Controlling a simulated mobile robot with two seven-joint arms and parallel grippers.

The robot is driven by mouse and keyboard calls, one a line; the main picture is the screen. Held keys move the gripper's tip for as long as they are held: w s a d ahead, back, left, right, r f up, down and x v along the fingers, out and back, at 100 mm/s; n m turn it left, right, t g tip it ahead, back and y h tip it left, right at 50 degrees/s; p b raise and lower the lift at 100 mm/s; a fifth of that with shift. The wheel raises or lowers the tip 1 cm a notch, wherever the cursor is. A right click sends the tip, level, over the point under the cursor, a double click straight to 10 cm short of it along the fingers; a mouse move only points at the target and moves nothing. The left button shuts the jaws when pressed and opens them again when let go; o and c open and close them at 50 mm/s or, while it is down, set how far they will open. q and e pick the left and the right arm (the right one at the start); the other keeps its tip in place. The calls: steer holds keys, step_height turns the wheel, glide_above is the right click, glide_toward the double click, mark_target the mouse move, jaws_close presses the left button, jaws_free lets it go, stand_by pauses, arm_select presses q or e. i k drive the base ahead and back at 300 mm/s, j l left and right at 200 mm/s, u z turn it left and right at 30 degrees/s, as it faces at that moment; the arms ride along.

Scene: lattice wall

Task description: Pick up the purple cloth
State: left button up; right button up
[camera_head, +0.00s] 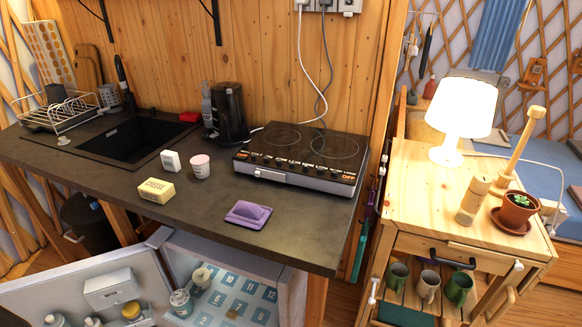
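The purple cloth (248,213) lies folded on the dark countertop (205,235), close to its front edge and in front of the hob. Nothing covers it. Neither of my grippers shows in the head view, so I cannot see how they stand to the cloth.
The hob (301,158) is behind the cloth. A yellow cheese block (156,190), a white box (171,161) and a pink cup (200,166) stand to its left. An open fridge (215,260) is below the counter. A wooden cabinet (400,190) with a lamp (459,110) stands right.

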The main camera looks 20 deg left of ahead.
mark_target(250, 216)
steer(key=j+u, duration=0.3)
steer(key=j, duration=0.15)
steer(key=i+j+u, duration=0.15)
steer(key=j+u, duration=0.15)
steer(key=i+j+u, duration=0.15)
steer(key=j+u, duration=0.15)
steer(key=j, duration=0.2)
